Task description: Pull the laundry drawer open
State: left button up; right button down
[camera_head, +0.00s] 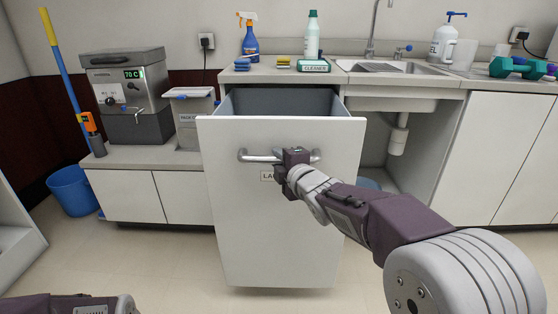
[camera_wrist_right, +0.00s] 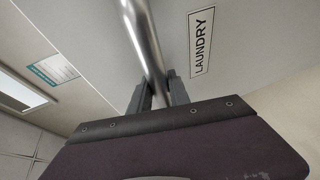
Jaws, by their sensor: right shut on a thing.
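The laundry drawer (camera_head: 280,220) is a tall white front standing out from the counter, with its grey inside (camera_head: 280,102) showing above the front. A metal bar handle (camera_head: 258,156) runs across its upper part. My right gripper (camera_head: 293,162) is at the handle's right half. In the right wrist view its two fingers (camera_wrist_right: 160,92) close around the bar (camera_wrist_right: 145,45), and the LAUNDRY label (camera_wrist_right: 201,41) is beside them. In the head view the gripper partly covers that label. Of my left arm only a part shows at the bottom left; its gripper is not visible.
A sink (camera_head: 385,67) with an open space below is right of the drawer. Bottles and a teal cleaner box (camera_head: 313,65) stand on the counter behind it. A blue bucket (camera_head: 72,190) is at the far left. The floor before the drawer is clear.

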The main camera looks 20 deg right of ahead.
jog(key=shift+f, duration=0.1)
jog(key=c, duration=1.2)
grip_release()
jog(key=shift+c, duration=0.2)
jog(key=p+v, duration=0.3)
jog(key=v, duration=0.6)
